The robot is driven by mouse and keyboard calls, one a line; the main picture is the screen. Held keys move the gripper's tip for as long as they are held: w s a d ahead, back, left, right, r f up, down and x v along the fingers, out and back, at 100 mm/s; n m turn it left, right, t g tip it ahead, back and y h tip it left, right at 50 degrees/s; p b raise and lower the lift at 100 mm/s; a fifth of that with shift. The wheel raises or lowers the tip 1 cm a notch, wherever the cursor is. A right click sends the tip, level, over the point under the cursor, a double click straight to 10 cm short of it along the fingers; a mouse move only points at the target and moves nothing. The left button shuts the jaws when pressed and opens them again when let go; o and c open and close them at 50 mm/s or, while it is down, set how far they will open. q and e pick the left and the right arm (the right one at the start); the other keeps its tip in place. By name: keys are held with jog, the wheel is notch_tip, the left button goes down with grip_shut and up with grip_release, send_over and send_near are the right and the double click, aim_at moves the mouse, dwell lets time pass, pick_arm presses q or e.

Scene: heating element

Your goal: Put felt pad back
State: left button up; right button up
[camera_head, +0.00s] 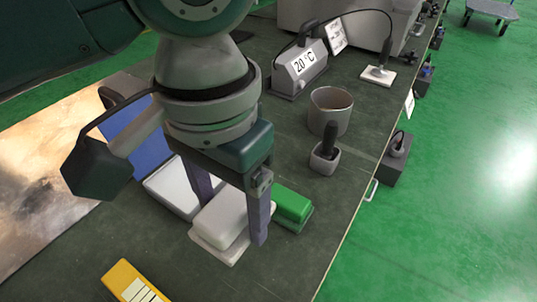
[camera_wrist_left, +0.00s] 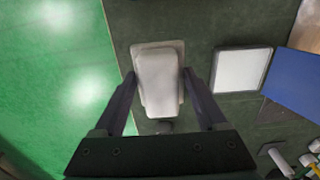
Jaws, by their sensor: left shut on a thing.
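The felt pad (camera_head: 222,216) looks like a pale, rounded block in the head view. It sits on or just above a thin, light rectangular base (camera_head: 215,249); I cannot tell if they touch. My left gripper (camera_head: 231,217) points down over it, shut on the pad with one finger at each side. In the left wrist view the pad (camera_wrist_left: 158,85) lies between the fingers of my left gripper (camera_wrist_left: 158,78), with the base (camera_wrist_left: 177,47) showing around its far end. My right gripper is not in view.
A white shallow tray (camera_head: 163,193) and blue board (camera_head: 140,145) lie left of the pad. A green block (camera_head: 292,204) is close at right.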

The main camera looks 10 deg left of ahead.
pick_arm(q)
jog(key=b, duration=0.4)
send_over(243, 271)
notch_tip(243, 271, down, 11)
jog(key=shift+r, duration=0.2)
notch_tip(243, 271, down, 4)
jog(key=shift+r+b, duration=0.2)
jog(key=shift+b, duration=0.65)
jog(key=shift+f, duration=0.2)
jog(key=shift+f, duration=0.15)
jog(key=o, duration=1.2)
jog(key=shift+o, duration=0.2)
